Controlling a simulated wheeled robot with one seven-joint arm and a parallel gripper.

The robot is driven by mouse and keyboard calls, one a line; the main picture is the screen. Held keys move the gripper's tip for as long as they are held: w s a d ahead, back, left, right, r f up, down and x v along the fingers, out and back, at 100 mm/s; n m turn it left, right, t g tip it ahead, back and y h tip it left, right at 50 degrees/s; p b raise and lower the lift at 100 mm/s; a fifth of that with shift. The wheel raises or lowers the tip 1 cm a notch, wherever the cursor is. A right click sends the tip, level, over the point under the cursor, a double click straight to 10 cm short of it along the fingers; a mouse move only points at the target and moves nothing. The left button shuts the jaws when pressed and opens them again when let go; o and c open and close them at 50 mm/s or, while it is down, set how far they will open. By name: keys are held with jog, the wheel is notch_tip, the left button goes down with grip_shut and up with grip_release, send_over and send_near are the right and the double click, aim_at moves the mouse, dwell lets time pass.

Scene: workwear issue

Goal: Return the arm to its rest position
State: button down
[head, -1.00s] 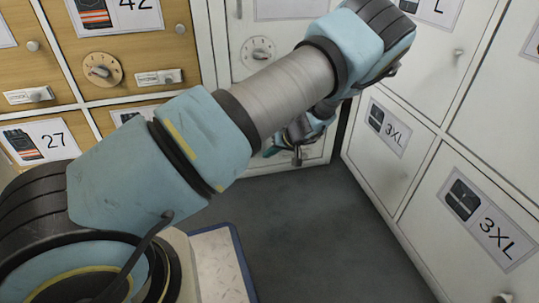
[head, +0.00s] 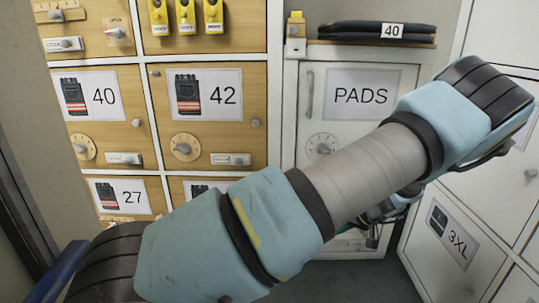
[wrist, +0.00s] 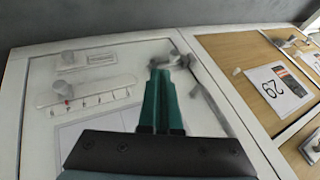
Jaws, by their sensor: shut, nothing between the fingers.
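My arm (head: 370,175) stretches across the head view from the lower left to the upper right, blue with a grey sleeve. My gripper shows in the wrist view (wrist: 162,80) with its two green fingers together and nothing between them. In that view the fingertips appear close to a grey handle (wrist: 172,60) on a white cabinet front; I cannot tell whether they touch it. In the head view the gripper end is mostly hidden behind my forearm.
A white door marked PADS (head: 362,97) stands behind my arm, under a shelf with dark folded pads (head: 365,38). Wooden lockers (head: 212,105) are at left. A white 3XL door (head: 452,236) is at right. Grey floor shows at the bottom (head: 350,285).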

jog(key=a+r+n+g+h+p, duration=0.15)
jog(key=a+r+g+p, duration=0.3)
jog(key=a+r, duration=1.25)
jog(key=s+a+r+m+h+p, duration=0.1)
jog(key=s+a+r+h+p, duration=0.2)
jog(key=s+a+r+p, duration=0.75)
jog(key=a+r+p, duration=0.3)
jog(key=r+p, duration=1.3)
jog(key=r, duration=0.5)
jog(key=a+r+p, duration=0.2)
jog(key=r+p, duration=1.5)
jog(key=r, duration=0.4)
jog(key=shift+s+a+r, duration=0.15)
jog(key=shift+s+a, duration=0.05)
jog(key=shift+a, duration=0.2)
jog(key=shift+t, duration=0.25)
